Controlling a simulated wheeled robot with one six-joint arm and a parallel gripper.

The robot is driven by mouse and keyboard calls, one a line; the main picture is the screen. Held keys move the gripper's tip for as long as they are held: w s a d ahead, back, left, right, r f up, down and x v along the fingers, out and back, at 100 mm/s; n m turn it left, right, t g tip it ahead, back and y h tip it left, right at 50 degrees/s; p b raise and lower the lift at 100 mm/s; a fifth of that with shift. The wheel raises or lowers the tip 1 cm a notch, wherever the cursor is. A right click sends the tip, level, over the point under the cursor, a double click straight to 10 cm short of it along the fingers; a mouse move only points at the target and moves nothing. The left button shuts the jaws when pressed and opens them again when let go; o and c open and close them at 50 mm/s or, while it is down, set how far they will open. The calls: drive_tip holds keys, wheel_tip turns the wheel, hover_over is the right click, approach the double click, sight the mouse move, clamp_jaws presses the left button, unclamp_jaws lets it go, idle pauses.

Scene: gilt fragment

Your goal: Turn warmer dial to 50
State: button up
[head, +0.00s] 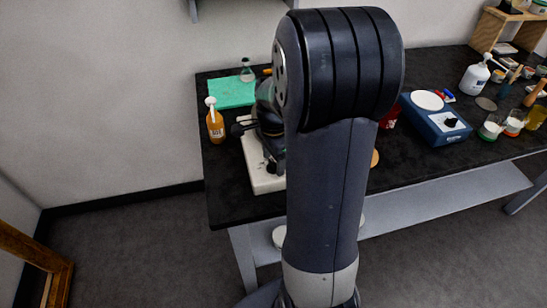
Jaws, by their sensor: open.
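The warmer (424,128) is a blue box on the dark bench to the right of my arm. A round white plate (427,100) sits on its top. Its dial (451,122) is a small black knob on a pale panel at the front right. The dial's markings and pointer are too small to read. My arm stands large in the middle of the view, left of the warmer. My gripper does not show.
A dark instrument on a white base (258,165) stands left of my arm, near an orange pump bottle (215,124) and a green mat (231,92). A white pump bottle (475,78) and several small jars stand right of the warmer. My arm hides the bench's middle.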

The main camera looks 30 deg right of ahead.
sight(274, 162)
wheel_tip(274, 162, up, 11)
idle(0.4)
drive_tip(key=shift+f, duration=0.2)
wheel_tip(274, 162, down, 10)
drive_tip(key=shift+f, duration=0.35)
idle(0.4)
drive_tip(key=shift+r, duration=0.1)
